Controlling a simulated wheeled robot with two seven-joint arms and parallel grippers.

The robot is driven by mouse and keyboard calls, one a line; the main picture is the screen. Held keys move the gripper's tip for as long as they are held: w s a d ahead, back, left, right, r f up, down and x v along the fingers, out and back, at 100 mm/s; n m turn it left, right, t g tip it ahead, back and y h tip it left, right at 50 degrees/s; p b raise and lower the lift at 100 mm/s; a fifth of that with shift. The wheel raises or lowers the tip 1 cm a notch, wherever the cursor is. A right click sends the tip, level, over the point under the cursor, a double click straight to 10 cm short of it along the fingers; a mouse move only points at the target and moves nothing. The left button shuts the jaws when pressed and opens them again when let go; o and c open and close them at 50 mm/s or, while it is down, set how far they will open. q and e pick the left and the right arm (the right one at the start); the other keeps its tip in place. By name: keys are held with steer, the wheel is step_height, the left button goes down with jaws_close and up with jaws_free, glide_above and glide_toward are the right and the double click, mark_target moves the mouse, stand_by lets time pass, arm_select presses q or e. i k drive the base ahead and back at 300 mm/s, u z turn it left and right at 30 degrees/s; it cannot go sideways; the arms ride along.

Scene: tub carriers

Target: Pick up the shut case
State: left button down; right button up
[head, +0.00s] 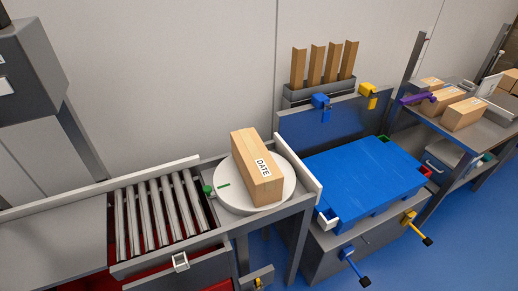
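A closed brown cardboard case (247,162) with a white label reading "DATE" sits on a round white turntable (226,198), at the end of the roller conveyor. The case lies with its long side running from back left to front right. Its top looks shut. Its far side is hidden. Neither of my grippers is in the head view.
A roller conveyor (160,215) with low rails leads to the turntable from the left. A blue platform (366,178) with coloured corners and clamps stands to the right. Further right, a bench (490,128) holds several brown boxes and a purple tool (418,98). Brown corner posts (315,66) stand behind.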

mark_target(263, 180)
steer(key=z, duration=0.4)
steer(key=k, duration=0.3)
steer(key=u, duration=1.35)
steer(key=i, duration=0.6)
steer(key=z, duration=0.2)
